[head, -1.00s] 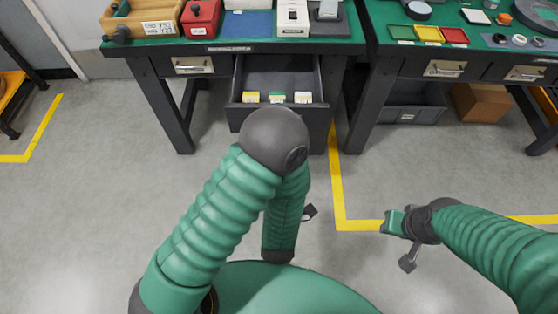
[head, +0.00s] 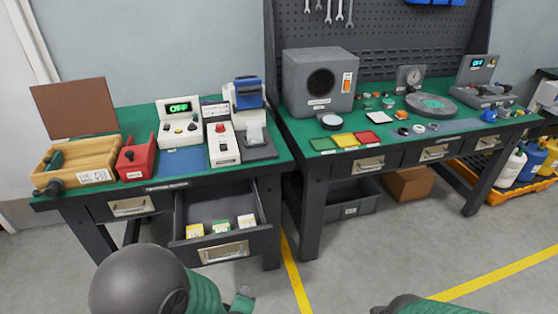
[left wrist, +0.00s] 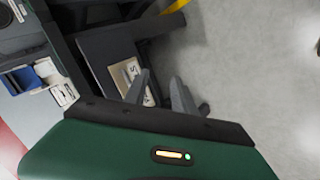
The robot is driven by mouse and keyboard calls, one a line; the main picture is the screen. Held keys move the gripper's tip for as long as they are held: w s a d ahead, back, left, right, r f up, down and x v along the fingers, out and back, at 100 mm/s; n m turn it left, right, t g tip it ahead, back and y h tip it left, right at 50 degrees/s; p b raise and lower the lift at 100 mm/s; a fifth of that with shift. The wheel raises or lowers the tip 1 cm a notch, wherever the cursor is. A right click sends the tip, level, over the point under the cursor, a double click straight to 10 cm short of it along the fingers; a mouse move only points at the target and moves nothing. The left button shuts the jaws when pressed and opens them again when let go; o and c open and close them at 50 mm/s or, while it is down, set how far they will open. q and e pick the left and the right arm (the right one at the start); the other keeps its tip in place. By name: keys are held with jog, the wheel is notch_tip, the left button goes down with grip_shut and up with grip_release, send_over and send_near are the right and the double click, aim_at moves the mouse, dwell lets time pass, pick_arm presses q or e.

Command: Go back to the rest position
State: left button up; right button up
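My left gripper (left wrist: 160,84) shows in the left wrist view with its two grey fingers apart and nothing held between them. The open drawer and pale floor lie beyond it. In the head view, the dark round joint and green sleeve of my left arm are at the bottom left, in front of the drawer (head: 232,246). A small green and grey part of mine shows beside that sleeve, too cut off to read. Only a dark joint and a bit of green of my right arm show at the bottom edge. My right gripper is out of view.
The drawer stands pulled out from the left bench (head: 275,162), holding several small labelled packs (head: 221,227). A red box (head: 136,158), a wooden tray (head: 80,177) and test devices stand on top. A second bench (head: 300,140) is at right. The floor (head: 350,255) ahead is clear.

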pick_arm(q)
jog(key=s+a+r+m+g+p, duration=0.1)
jog(key=s+a+r+m+g, duration=0.7)
jog(key=s+m, duration=0.5)
notch_tip(320, 180, up, 16)
jog(key=w+p, duration=0.1)
jog(key=p, duration=1.6)
jog(key=shift+w+a+f+m+t+h, duration=0.25)
jog(key=shift+w+a+m+t+h, duration=0.1)
jog(key=shift+a, duration=0.1)
